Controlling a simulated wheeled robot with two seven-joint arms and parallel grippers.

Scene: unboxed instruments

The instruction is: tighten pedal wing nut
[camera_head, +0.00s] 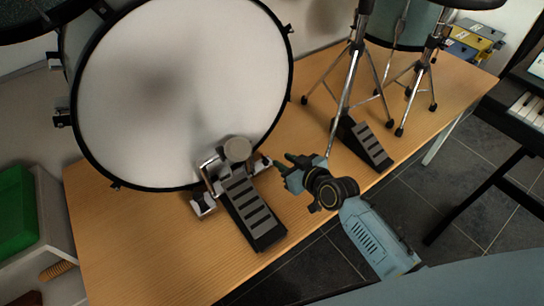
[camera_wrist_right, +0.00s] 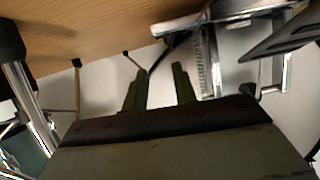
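The kick drum pedal (camera_head: 252,212) has a dark ribbed footboard and stands on the table in front of the large white bass drum (camera_head: 170,90). Its round grey beater (camera_head: 237,149) and metal frame are at the drum's lower rim. Metal frame parts (camera_wrist_right: 208,58) show in the right wrist view. I cannot make out the wing nut for sure in either view. My right gripper (camera_head: 277,168) is just right of the pedal frame, pointing left at it. In the right wrist view its two fingers (camera_wrist_right: 159,87) are apart with nothing seen between them. My left gripper is out of view.
A second pedal (camera_head: 364,143) and metal stands (camera_head: 350,80) are to the right on the wooden table (camera_head: 150,260). A keyboard (camera_head: 530,105) stands at the far right. A green bin (camera_head: 15,210) is at the left. The table front left of the pedal is clear.

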